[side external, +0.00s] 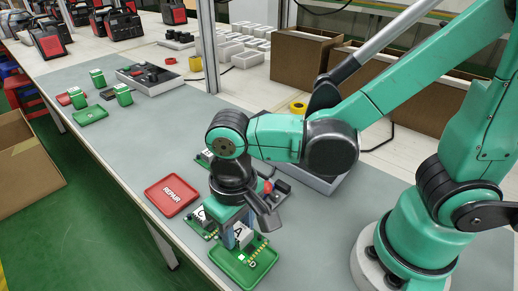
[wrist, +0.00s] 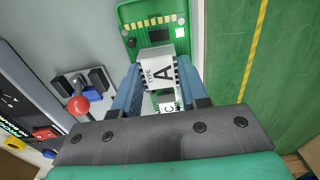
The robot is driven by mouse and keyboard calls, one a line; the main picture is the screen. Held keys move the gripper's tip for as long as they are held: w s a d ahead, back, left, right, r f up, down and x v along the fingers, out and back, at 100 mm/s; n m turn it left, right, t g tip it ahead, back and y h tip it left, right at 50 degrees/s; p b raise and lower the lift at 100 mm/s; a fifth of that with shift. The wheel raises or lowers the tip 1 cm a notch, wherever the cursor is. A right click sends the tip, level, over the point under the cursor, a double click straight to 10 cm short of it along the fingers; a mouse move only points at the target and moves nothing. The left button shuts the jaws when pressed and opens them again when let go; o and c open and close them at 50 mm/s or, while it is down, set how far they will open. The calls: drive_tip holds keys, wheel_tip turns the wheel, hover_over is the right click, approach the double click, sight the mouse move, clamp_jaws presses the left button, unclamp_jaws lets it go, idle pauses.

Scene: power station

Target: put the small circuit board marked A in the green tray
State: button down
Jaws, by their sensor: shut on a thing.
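The small circuit board marked A (side external: 258,249) is green, with gold contacts along one edge and a white block lettered A. In the wrist view the white A block (wrist: 160,74) sits between the two blue fingers. My gripper (side external: 236,236) points down and is shut on this block; the fingers also show in the wrist view (wrist: 160,85). The green tray (side external: 240,275) lies below the board near the table's front edge. The board is over the tray, partly covering it. I cannot tell whether the board touches the tray floor.
A board marked C (side external: 201,215) lies just behind my gripper, and another green board (side external: 204,158) farther back. A red REPAIR tray (side external: 171,196) is to the left. A unit with a red-knobbed lever (side external: 267,187) stands close on the right. Green parts (side external: 97,78) lie farther back.

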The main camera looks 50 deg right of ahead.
sight(240, 245)
drive_tip(key=shift+f, duration=2.3)
drive_tip(key=shift+f, duration=0.1)
drive_tip(key=shift+c, duration=2.3)
unclamp_jaws()
wheel_tip(240, 245, up, 12)
drive_tip(key=shift+f, duration=0.1)
drive_tip(key=shift+d, duration=0.15)
drive_tip(key=w+d+t, duration=0.4)
drive_tip(key=d+t, duration=0.3)
drive_tip(key=d, duration=0.6)
drive_tip(key=shift+w+d+r, duration=0.2)
drive_tip(key=shift+d+r, duration=0.1)
